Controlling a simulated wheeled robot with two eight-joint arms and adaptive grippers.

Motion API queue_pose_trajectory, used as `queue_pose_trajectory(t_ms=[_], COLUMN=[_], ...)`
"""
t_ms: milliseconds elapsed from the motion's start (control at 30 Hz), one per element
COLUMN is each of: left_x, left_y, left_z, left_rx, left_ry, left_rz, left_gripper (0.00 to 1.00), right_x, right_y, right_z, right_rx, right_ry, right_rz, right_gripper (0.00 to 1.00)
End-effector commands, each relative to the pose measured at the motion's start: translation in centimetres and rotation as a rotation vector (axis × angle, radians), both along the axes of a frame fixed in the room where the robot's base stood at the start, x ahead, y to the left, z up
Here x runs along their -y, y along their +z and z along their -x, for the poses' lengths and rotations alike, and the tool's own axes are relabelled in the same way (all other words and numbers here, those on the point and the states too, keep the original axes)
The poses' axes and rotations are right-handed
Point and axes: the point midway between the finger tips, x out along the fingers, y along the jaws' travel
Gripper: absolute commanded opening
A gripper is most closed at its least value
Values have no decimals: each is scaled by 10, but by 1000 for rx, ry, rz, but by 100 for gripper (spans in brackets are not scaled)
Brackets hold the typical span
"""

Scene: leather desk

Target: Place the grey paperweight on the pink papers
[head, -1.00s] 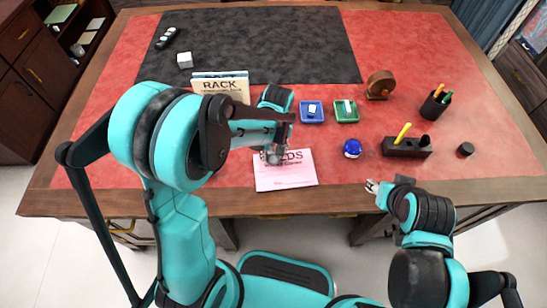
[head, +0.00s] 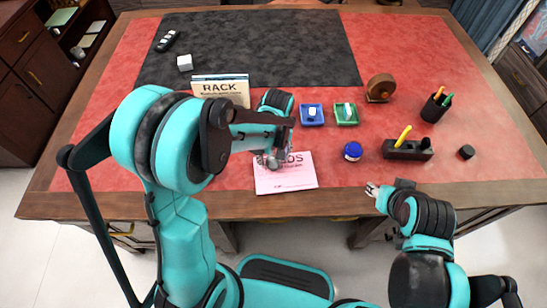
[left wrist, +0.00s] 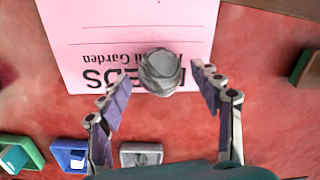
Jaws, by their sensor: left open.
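The grey paperweight (left wrist: 160,72) shows as a faceted grey lump in the left wrist view. It overlaps the lettered edge of the pink papers (left wrist: 110,15), and I cannot tell whether it rests fully on them. My left gripper (left wrist: 165,100) is open, with its fingers apart on either side of the paperweight. In the head view the left gripper (head: 271,160) is at the upper left part of the pink papers (head: 288,181) and hides much of the paperweight. My right gripper (head: 371,189) is at the desk's front edge, too small to judge its opening.
A blue tray (head: 303,122) and a green tray (head: 339,121) lie behind the papers. A grey tray (left wrist: 141,147) shows in the left wrist view. A blue jar (head: 352,151), black holder (head: 407,150) and pen cup (head: 434,109) stand right. Books (head: 221,88) stand left.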

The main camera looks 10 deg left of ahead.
Motion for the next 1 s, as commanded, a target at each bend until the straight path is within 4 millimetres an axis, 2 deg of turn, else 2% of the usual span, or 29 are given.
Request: queue_pose_trajectory(t_ms=[200, 400, 667, 833, 1000], left_x=[2, 4, 3, -8, -25], left_y=[51, 91, 116, 141, 171], left_z=[-1, -2, -1, 18, 52], left_rx=[0, 0, 9, 101, 273], left_ry=[0, 0, -8, -98, -264], left_rz=[0, 0, 2, 17, 12], left_gripper=[65, 65, 65, 65, 65], right_x=[0, 0, 0, 0, 0], right_y=[24, 38, 44, 44, 44], right_z=[0, 0, 0, 0, 0], right_rx=[0, 0, 0, 0, 0], right_ry=[0, 0, 0, 0, 0], right_rz=[0, 0, 0, 0, 0], right_gripper=[40, 40, 40, 40, 40])
